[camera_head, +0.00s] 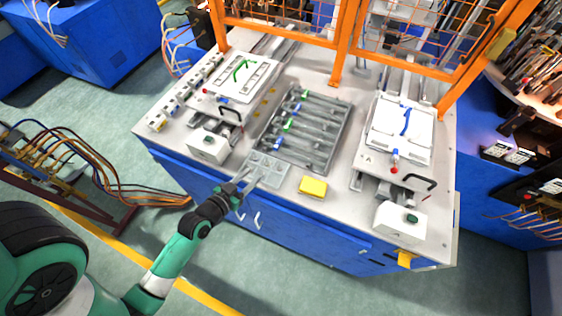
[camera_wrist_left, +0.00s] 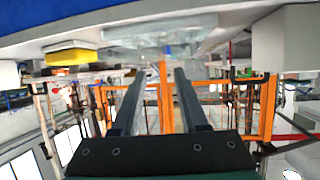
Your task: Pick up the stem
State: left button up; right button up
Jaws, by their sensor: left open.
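A grey rack (camera_head: 344,128) on the bench holds several slim clear rods lying in rows, with small green and blue parts at their left ends; these look like the stems, but I cannot tell which one is meant. A pale clear holder (camera_head: 280,181) sits at the rack's front left corner. My left gripper (camera_head: 258,181) is open at the bench's front edge, by this holder. In the left wrist view its two fingers (camera_wrist_left: 159,70) are apart with nothing between them, and the clear holder (camera_wrist_left: 160,30) lies just beyond the tips. My right gripper is out of view.
A yellow block (camera_head: 312,187) lies right of the holder. White fixtures stand left (camera_head: 236,78) and right (camera_head: 400,135), carrying a green and a blue piece. Button boxes (camera_head: 208,146) (camera_head: 401,220) sit near the front edge. Orange guard frames (camera_head: 344,45) rise behind.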

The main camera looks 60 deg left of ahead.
aim_at(267, 161)
pick_arm(q)
jog(key=x, duration=0.5)
jog(key=a+b+x, duration=0.1)
jog(key=x, duration=0.5)
jog(key=shift+a, duration=0.1)
grip_shut()
